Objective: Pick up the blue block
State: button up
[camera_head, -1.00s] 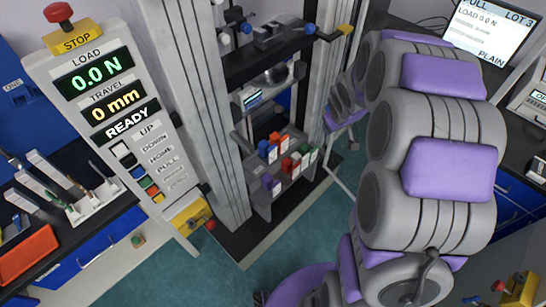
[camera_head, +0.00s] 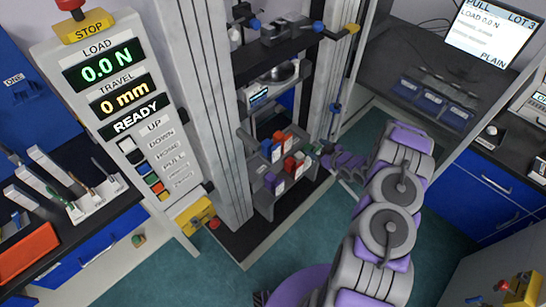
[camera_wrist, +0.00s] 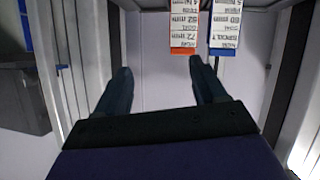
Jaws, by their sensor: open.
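Several coloured blocks with white labels stand on the lower shelf in the head view. A blue block (camera_head: 267,149) is at the left of the upper group, beside red ones. In the wrist view a label with a blue edge (camera_wrist: 224,30) shows at the top, right of an orange-edged one (camera_wrist: 185,28). I cannot tell for certain which blocks these belong to. My gripper (camera_wrist: 160,67) is open, with nothing between its fingers. The right fingertip is just below the orange-edged label; the blue-edged one lies farther right. In the head view my arm reaches toward the shelf's right side.
Metal columns (camera_head: 205,110) and a dark upper shelf (camera_head: 275,55) frame the block shelf (camera_head: 262,200). A control panel (camera_head: 125,100) stands left, reading READY. A bench with a monitor (camera_head: 490,32) is right. Green floor (camera_head: 230,275) is open in front.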

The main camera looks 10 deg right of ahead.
jog(key=s+a+f+t+y, duration=0.1)
jog(key=s+a+f+y, duration=0.1)
jog(key=s+f, duration=0.2)
jog(key=t+y, duration=0.2)
jog(key=y, duration=0.1)
send_near(277, 152)
jog(key=b+x, duration=0.4)
jog(key=x, duration=0.3)
jog(key=shift+a, duration=0.3)
jog(key=shift+w+a+r+b, duration=0.1)
jog(key=shift+w+a+b, duration=0.1)
jog(key=shift+w+b, duration=0.15)
jog(key=shift+d, duration=0.15)
jog(key=shift+c, duration=0.4)
jog(key=c, duration=0.8)
jog(key=shift+r, duration=0.1)
